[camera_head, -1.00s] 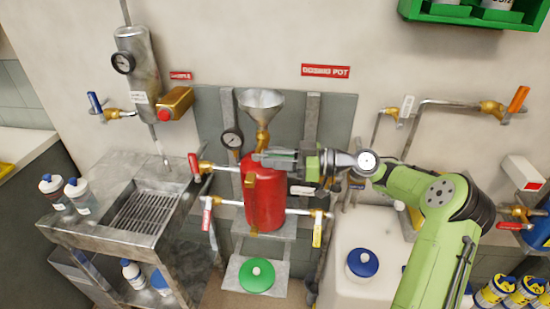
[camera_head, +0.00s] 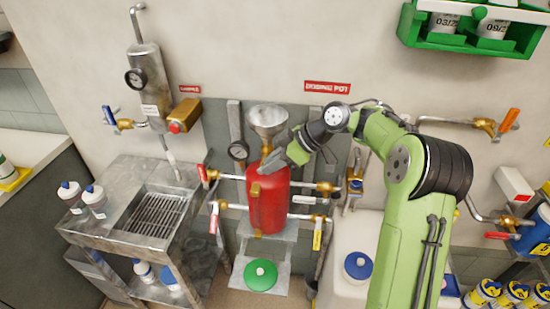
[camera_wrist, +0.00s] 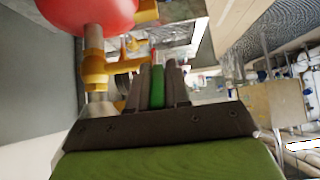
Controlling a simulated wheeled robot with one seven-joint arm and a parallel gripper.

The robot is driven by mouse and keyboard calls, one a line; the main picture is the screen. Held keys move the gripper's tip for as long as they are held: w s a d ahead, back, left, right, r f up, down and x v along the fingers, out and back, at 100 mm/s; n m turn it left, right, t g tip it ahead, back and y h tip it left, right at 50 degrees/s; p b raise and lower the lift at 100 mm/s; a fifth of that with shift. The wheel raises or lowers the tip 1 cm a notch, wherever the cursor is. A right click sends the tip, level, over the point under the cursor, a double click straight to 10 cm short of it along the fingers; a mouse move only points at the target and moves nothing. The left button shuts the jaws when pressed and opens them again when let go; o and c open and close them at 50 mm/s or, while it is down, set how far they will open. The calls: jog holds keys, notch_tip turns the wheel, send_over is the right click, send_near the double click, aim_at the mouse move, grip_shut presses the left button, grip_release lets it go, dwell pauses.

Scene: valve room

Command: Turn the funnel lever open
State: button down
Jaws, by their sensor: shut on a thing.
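The steel funnel (camera_head: 268,118) stands on a brass fitting (camera_head: 266,147) above the red dosing pot (camera_head: 268,207). My gripper (camera_head: 270,163) reaches in from the upper right, tilted down to the left, just below the funnel and in front of the pot's top. In the wrist view, a green lever (camera_wrist: 157,86) sits between the fingers of my gripper (camera_wrist: 157,78), which are shut on it. The brass fittings (camera_wrist: 95,68) and the red pot (camera_wrist: 92,12) are beside the fingers. The lever is hidden behind my gripper in the head view.
Red-handled valves (camera_head: 204,174) and pipes flank the pot. A steel sink bench (camera_head: 118,205) stands left. A white tank with a blue cap (camera_head: 358,265) is at lower right, and a green rack (camera_head: 470,45) hangs above.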

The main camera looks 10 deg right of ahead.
jog(key=shift+a+r+h+p, duration=0.25)
jog(key=shift+h+p, duration=0.2)
jog(key=shift+h, duration=0.25)
jog(key=shift+w+g, duration=0.1)
jog(key=shift+g, duration=0.2)
jog(key=c, duration=1.1)
grip_release()
jog(key=shift+c, duration=0.2)
jog(key=p+v, duration=0.6)
jog(key=v, duration=0.9)
jog(key=shift+r+p, duration=0.3)
jog(key=shift+d, duration=0.15)
